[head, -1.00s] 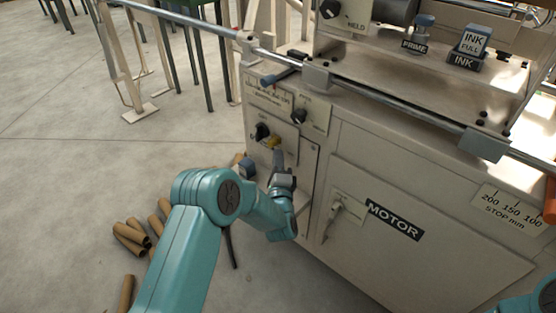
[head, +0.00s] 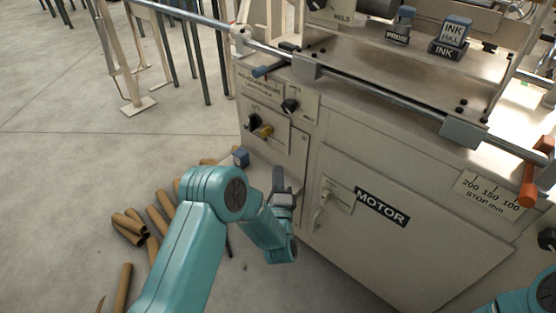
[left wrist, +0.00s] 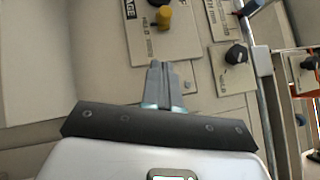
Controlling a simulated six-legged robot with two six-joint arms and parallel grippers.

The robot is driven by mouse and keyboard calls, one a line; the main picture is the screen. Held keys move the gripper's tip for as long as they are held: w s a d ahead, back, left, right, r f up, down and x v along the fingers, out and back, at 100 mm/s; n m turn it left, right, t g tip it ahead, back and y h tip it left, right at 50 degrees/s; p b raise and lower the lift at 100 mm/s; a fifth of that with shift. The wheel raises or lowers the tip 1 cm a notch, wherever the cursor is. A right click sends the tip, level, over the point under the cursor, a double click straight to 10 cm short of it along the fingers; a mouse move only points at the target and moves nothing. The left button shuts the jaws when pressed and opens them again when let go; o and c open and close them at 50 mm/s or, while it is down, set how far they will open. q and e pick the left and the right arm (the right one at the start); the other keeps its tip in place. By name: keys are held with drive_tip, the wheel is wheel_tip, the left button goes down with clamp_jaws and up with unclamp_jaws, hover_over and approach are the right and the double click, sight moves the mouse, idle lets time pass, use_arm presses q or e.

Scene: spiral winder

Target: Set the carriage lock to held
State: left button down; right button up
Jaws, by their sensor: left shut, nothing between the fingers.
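The carriage lock is a black knob with a yellow tip (head: 264,131) on a pale plate on the left of the machine's front. In the left wrist view its yellow tip (left wrist: 164,18) shows at the top, beside a label ending in "AGE" and the word "HELD". Which mark it points to is unclear. My left gripper (head: 278,172) is shut and empty, below and slightly right of the knob in the head view. In the left wrist view its fingers (left wrist: 157,68) point toward the plate with a visible gap. My right gripper is out of view.
Another black knob (head: 290,105) sits up and right on its own plate. A steel rail (head: 400,106) runs along the machine's top front edge. The MOTOR panel with a lever (head: 322,207) is to the right. Cardboard tubes (head: 128,222) lie on the floor at left.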

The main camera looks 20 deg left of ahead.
use_arm(q)
drive_tip(key=shift+v, duration=1.35)
